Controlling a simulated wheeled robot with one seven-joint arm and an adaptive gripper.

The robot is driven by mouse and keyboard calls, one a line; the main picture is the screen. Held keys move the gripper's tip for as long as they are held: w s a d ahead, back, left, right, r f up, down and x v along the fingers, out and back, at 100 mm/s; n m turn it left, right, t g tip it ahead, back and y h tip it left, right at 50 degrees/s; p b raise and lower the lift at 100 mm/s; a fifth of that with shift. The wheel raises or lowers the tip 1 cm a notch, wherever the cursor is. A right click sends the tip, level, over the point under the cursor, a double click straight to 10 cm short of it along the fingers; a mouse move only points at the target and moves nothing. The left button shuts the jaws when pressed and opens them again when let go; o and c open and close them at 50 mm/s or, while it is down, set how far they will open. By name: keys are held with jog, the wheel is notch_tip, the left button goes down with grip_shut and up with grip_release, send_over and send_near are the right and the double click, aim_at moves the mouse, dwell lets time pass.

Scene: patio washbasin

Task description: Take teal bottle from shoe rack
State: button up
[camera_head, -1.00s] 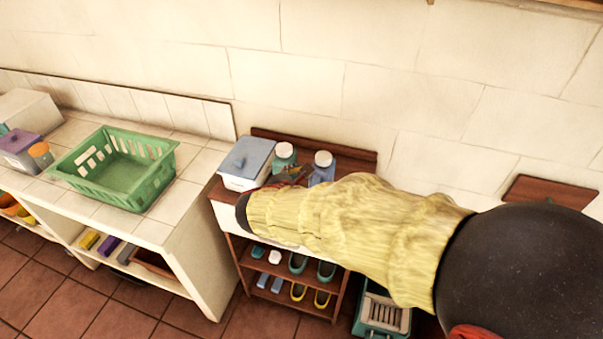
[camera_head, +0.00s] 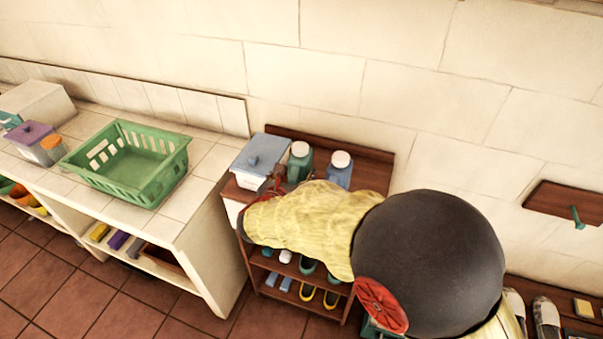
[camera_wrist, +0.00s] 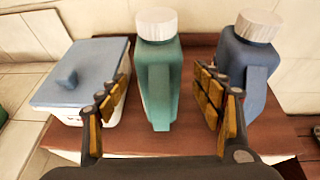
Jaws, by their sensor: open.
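The teal bottle (camera_head: 300,162), with a white cap, stands upright on top of the brown wooden shoe rack (camera_head: 373,175). In the wrist view the teal bottle (camera_wrist: 159,82) is between the two open fingers of my gripper (camera_wrist: 160,100), with a gap on each side. The left finger lies beside the white box and the right finger is in front of the blue bottle. In the head view my gripper (camera_head: 276,180) shows only in part, at the front of the rack top. My sleeved arm hides much of the rack's front.
A white box with a blue-grey lid (camera_head: 256,158) stands close left of the teal bottle. A blue bottle (camera_head: 339,170) stands close right. Shoes (camera_head: 308,291) fill the lower shelves. A green basket (camera_head: 130,165) sits on the tiled counter at left.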

jog(key=b+x, duration=0.1)
jog(key=x, duration=0.5)
jog(key=shift+c, duration=1.1)
jog(key=c, duration=1.5)
grip_shut()
jog(key=shift+w+r, duration=0.1)
jog(key=shift+r, duration=0.05)
